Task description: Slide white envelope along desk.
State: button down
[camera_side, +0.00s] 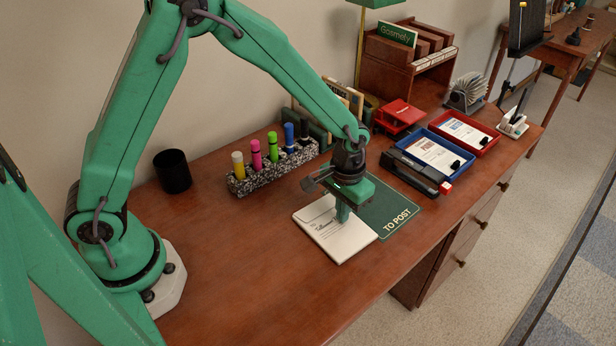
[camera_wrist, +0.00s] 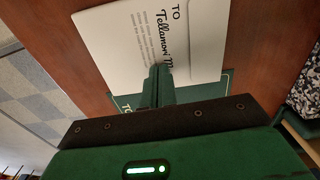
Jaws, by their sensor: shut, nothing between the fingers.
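The white envelope (camera_side: 335,238) lies flat on the brown desk, with dark address writing on it. Its right edge overlaps the left part of a dark green mat (camera_side: 391,212) marked "TO POST". My gripper (camera_side: 343,213) is shut and empty, pointing down with its fingertips at the envelope's upper right part. In the wrist view the envelope (camera_wrist: 130,62) fills the top middle, and the shut green fingers (camera_wrist: 157,80) cover part of its face and writing. The green mat (camera_wrist: 215,90) shows beyond its edge. I cannot tell whether the fingertips press on the envelope.
A speckled holder (camera_side: 272,168) with several coloured markers stands behind the envelope, and a black cup (camera_side: 173,171) stands left of it. A black and red stapler (camera_side: 416,174) and a blue tray (camera_side: 434,153) lie right of the mat. The front left desk (camera_side: 240,280) is clear.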

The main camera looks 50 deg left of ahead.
aim_at(352, 213)
jog(key=shift+w, duration=0.15)
jog(key=shift+w+f, duration=0.15)
jog(key=shift+w, duration=0.45)
dwell(0.4)
jog(key=shift+w, duration=0.25)
jog(key=shift+w, duration=0.5)
jog(key=shift+w, duration=0.1)
jog(key=shift+w, duration=0.1)
jog(key=shift+w+f, duration=0.1)
jog(key=shift+w, duration=0.45)
jog(key=shift+w, duration=0.1)
dwell(0.3)
